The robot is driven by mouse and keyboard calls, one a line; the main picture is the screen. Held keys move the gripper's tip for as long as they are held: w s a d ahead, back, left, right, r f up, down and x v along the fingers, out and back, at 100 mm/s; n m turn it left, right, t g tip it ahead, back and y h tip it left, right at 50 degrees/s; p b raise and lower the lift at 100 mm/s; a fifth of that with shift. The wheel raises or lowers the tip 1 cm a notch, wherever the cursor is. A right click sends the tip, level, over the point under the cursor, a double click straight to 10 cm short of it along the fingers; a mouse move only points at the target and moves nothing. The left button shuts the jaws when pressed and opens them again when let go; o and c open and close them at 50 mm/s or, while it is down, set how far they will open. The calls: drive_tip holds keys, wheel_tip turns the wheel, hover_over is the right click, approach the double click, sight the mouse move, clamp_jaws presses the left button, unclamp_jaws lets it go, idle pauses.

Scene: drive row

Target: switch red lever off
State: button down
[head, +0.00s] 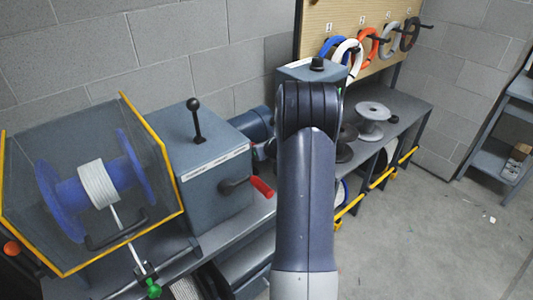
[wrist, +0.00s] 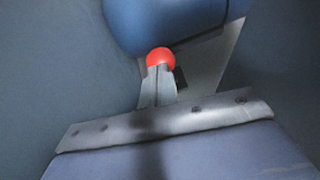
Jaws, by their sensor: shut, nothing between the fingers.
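In the wrist view a red ball-shaped end (wrist: 160,57), which looks like the red lever's knob, shows right at the tips of my gripper (wrist: 160,70). My gripper is shut with nothing between its fingers. I cannot tell whether the tips touch the ball or stop short of it. The lever's shaft is hidden in this view. In the head view my arm covers my gripper and the place where it reaches. A red crank handle (head: 262,187) also shows on the front of the grey-blue box (head: 215,195); it looks like a separate part.
A blue motor cylinder (wrist: 165,20) is just beyond the ball, with dark walls close on both sides. A black-knobbed lever (head: 196,120) stands upright on the box. A guarded cable reel (head: 97,185) is at left. Open floor (head: 430,240) lies at right.

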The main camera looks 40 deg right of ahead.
drive_tip(key=shift+w+a+r+p, duration=0.1)
drive_tip(key=shift+w+r+p, duration=0.2)
drive_tip(key=shift+w, duration=0.7)
drive_tip(key=shift+w+a+r+p, duration=0.15)
drive_tip(key=shift+w+r, duration=0.2)
drive_tip(key=shift+w, duration=0.65)
drive_tip(key=shift+d+r, duration=0.1)
drive_tip(key=shift+w+r, duration=0.1)
drive_tip(key=b+v, duration=0.1)
drive_tip(key=v, duration=1)
drive_tip(key=shift+b, duration=0.3)
drive_tip(key=shift+f, duration=0.25)
